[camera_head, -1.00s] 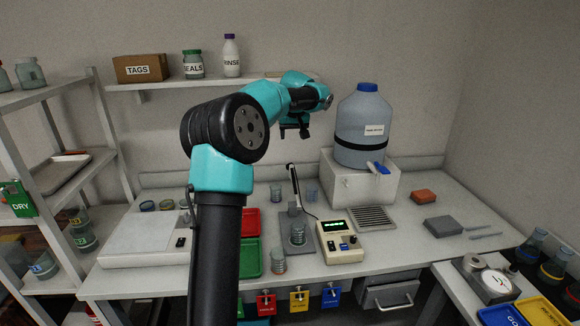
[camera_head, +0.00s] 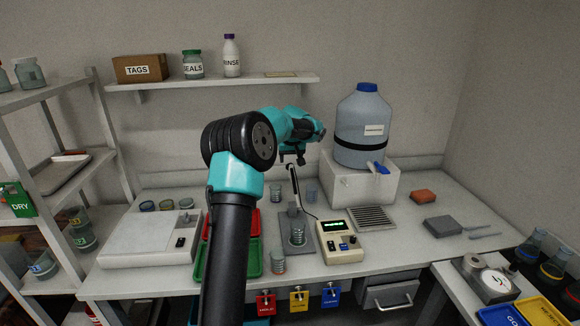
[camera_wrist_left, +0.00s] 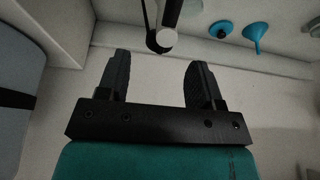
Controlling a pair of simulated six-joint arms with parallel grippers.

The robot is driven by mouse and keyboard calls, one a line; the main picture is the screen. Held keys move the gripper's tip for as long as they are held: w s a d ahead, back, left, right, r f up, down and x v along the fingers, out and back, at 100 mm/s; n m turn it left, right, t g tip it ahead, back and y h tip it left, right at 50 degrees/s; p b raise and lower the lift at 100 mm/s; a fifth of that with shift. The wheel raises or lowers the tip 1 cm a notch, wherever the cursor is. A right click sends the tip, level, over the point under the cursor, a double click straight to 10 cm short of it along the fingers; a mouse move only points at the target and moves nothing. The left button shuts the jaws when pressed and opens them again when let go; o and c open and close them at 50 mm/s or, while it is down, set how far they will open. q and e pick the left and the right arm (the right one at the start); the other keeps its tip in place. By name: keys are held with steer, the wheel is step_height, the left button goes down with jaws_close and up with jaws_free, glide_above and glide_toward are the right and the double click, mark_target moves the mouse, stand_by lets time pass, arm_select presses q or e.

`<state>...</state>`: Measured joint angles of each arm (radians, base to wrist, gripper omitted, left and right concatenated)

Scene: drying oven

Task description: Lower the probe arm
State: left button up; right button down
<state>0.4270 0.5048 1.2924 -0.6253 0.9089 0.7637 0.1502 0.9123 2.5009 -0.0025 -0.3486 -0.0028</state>
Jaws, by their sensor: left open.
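The probe arm (camera_head: 294,182) is a dark, slanted bar rising from a small stand behind a glass beaker (camera_head: 298,235) on a grey plate. Its upper end is just below my left gripper (camera_head: 292,159). In the left wrist view, a dark bar with a pale round end, likely the probe arm (camera_wrist_left: 163,40), lies just beyond the gap between the open fingers of my left gripper (camera_wrist_left: 160,78). Nothing is between the fingers. The meter (camera_head: 342,242) with a green display stands right of the plate. My right gripper is not in view.
A large grey carboy (camera_head: 362,120) on a white block (camera_head: 358,185) stands right of my left gripper. More beakers (camera_head: 278,263), red and green trays (camera_head: 246,262) and a white flat device (camera_head: 150,240) are on the bench. A shelf (camera_head: 210,84) is above.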

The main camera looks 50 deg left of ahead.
arm_select(q)
steer(key=x, duration=0.5)
steer(key=shift+c, duration=0.4)
jaws_close()
